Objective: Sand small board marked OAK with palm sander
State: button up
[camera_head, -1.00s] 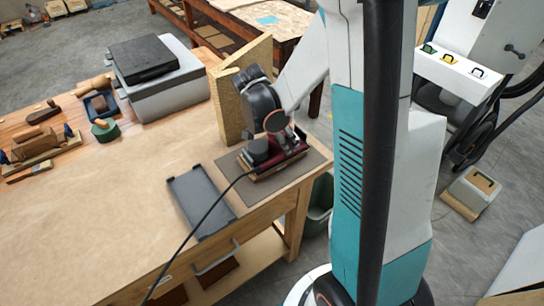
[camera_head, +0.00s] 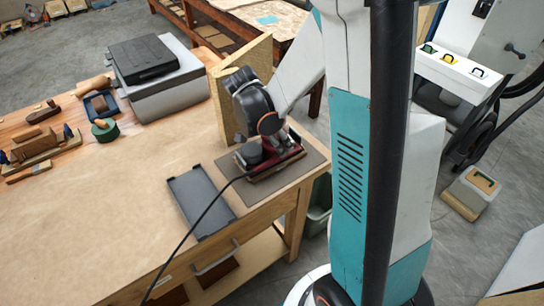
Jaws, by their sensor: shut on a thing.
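The palm sander (camera_head: 277,160) is dark red and black, with a black cord running from it across the bench front. My gripper (camera_head: 268,143) is shut on the sander from above, partly hidden by my own wrist. The sander sits over a light wooden board (camera_head: 257,180), of which only a thin edge shows beneath it. The board lies on a dark grey mat (camera_head: 238,197) at the bench's right end. Any OAK marking is hidden or too small to read.
An empty grey tray (camera_head: 200,203) lies left of the mat. A grey case (camera_head: 162,85), a green round container (camera_head: 105,130) and hand planes (camera_head: 36,146) are farther left. The bench's middle is clear.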

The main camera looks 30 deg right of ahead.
jog(key=shift+d, duration=1.1)
dwell(0.8)
jog(key=shift+a, duration=1.2)
jog(key=shift+r, duration=0.2)
jog(key=shift+r+p, duration=3.05)
jog(key=shift+r, duration=1.35)
jog(key=s, duration=1)
jog(key=shift+d, duration=0.2)
